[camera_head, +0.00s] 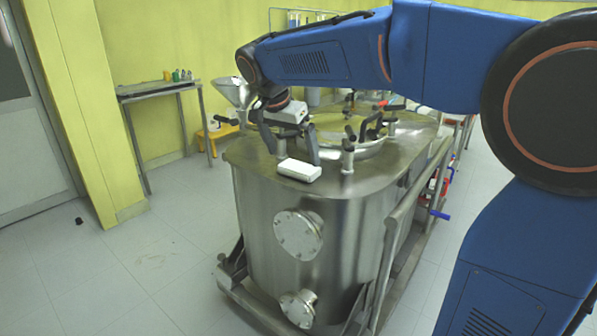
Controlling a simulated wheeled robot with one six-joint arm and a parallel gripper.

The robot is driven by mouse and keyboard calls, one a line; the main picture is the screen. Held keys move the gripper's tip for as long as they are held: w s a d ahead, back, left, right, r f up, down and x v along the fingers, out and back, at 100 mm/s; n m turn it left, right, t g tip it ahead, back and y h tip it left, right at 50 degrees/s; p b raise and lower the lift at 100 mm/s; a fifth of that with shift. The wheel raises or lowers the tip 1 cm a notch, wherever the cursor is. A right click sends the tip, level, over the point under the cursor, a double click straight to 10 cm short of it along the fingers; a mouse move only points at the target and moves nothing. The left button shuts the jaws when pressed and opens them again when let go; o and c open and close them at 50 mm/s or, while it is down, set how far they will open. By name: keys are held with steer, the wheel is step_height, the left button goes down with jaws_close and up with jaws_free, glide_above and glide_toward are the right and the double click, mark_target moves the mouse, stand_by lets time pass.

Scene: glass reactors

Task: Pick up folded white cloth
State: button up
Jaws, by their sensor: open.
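The folded white cloth (299,170) is a small white block. It lies flat on the steel top of the reactor vessel (262,158), close to the front edge. My gripper (297,157) hangs from my blue arm and points down just behind and above the cloth. Its dark fingers are apart, and nothing shows between them. I cannot tell whether a fingertip touches the cloth.
Black clamp handles (348,150) stand around the round lid, close to the right of my gripper. A metal funnel (230,92) rises at the left. A side table (150,92) stands by the yellow wall. The floor at left is mostly clear.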

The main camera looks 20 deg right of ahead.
mark_target(298, 167)
steer(key=shift+x, duration=2.65)
steer(key=shift+s+d, duration=0.1)
steer(key=c, duration=0.8)
